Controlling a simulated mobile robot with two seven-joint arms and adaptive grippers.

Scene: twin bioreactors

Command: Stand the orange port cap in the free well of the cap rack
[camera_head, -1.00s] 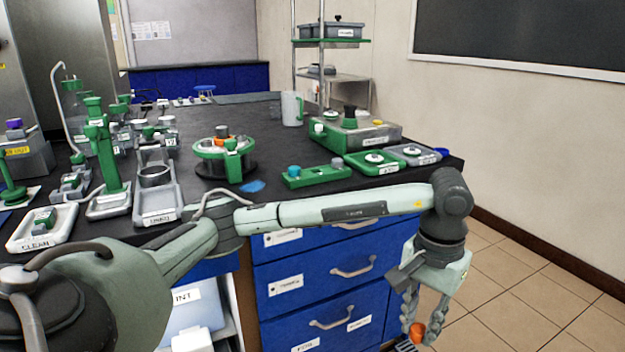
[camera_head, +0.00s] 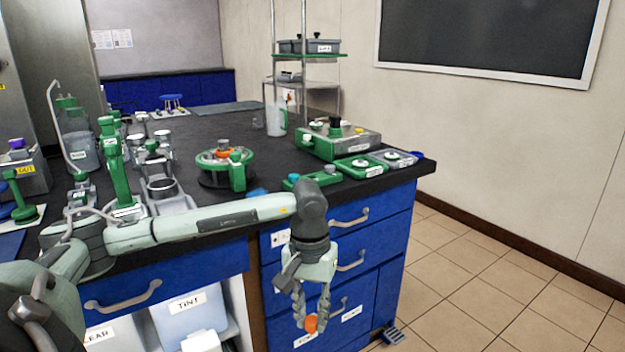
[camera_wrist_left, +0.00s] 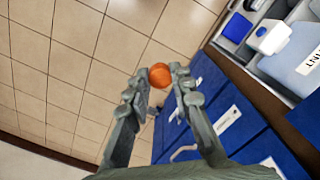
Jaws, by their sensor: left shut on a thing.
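The orange port cap (camera_head: 311,323) is held between the fingertips of my left gripper (camera_head: 311,318), low in front of the blue drawers and below the bench top. In the left wrist view the orange cap (camera_wrist_left: 160,75) sits between the two fingertips (camera_wrist_left: 158,82), with floor tiles behind it. The green cap rack (camera_head: 308,184) lies near the front edge of the bench, above and behind the gripper. A blue cap (camera_head: 293,178) and a grey cap (camera_head: 330,168) stand at its ends. My left arm partly hides the rack, and its free well is not clear. My right gripper is not in view.
A round green stand (camera_head: 213,178) with an orange part is left of the rack. Two labelled trays, green (camera_head: 361,170) and grey (camera_head: 393,161), lie to its right. A green-based device (camera_head: 337,143) stands behind. Blue drawers (camera_head: 383,247) face the gripper; open floor lies right.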

